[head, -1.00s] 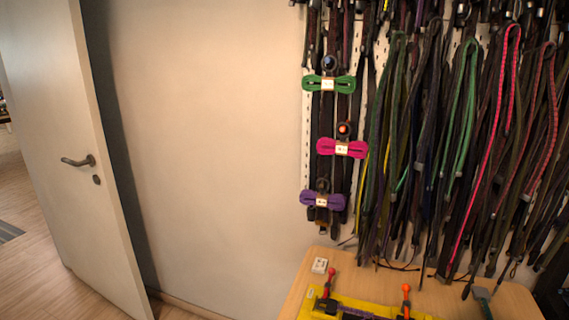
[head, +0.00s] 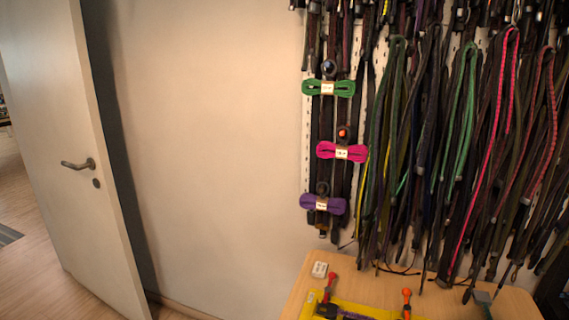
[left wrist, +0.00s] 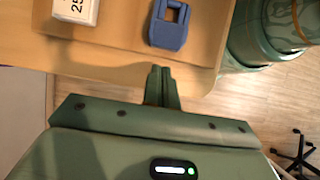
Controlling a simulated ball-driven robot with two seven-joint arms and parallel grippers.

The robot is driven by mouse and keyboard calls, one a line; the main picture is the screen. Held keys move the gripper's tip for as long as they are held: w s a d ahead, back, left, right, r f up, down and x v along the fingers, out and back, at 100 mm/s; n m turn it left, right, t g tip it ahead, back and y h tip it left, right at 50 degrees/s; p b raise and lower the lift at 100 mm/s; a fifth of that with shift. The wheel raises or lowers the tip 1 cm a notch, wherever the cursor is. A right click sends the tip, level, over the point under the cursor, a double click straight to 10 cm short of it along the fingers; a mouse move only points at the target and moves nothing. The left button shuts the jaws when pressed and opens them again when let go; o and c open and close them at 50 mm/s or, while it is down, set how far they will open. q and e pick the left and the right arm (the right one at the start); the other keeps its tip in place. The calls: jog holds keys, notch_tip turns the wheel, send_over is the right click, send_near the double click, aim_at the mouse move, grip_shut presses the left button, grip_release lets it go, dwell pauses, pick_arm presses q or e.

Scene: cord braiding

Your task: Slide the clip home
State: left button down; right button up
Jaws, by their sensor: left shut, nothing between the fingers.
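In the left wrist view, a blue flat piece (left wrist: 169,24) with a squarish opening lies on the wooden table top. It looks like the clip, but I cannot be sure. My left gripper (left wrist: 160,72) is shut and empty near the table's edge, and its fingertips appear just below the blue piece in the picture, apart from it. In the head view, a yellow frame (head: 366,309) with a red-handled clamp (head: 331,281) and an orange-topped one (head: 407,297) is cut off by the bottom edge. My right gripper is not in view.
A small white box (head: 320,269) sits on the table (head: 375,281); a white box marked 25 (left wrist: 77,9) shows in the wrist view. Dark cords (head: 440,150) and green, pink and purple bundles (head: 341,152) hang above. Green rounded containers (left wrist: 275,30) stand beyond the table edge.

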pick_arm(q)
jog(key=shift+s+d+p, duration=0.15)
jog(key=shift+s+d, duration=0.15)
jog(key=shift+d, duration=0.55)
jog(key=shift+s+d+p, duration=0.2)
jog(key=shift+s+d, duration=0.15)
jog(key=shift+d, duration=0.55)
jog(key=shift+s+d+p, duration=0.15)
jog(key=shift+s+d, duration=0.15)
jog(key=shift+d, duration=0.55)
dwell(0.3)
jog(key=shift+s+d, duration=0.1)
jog(key=shift+d, duration=0.2)
jog(key=shift+s+d, duration=0.1)
jog(key=shift+d, duration=0.2)
jog(key=shift+p+v, duration=1.75)
jog(key=shift+v, duration=1.2)
jog(key=shift+a+f, duration=0.1)
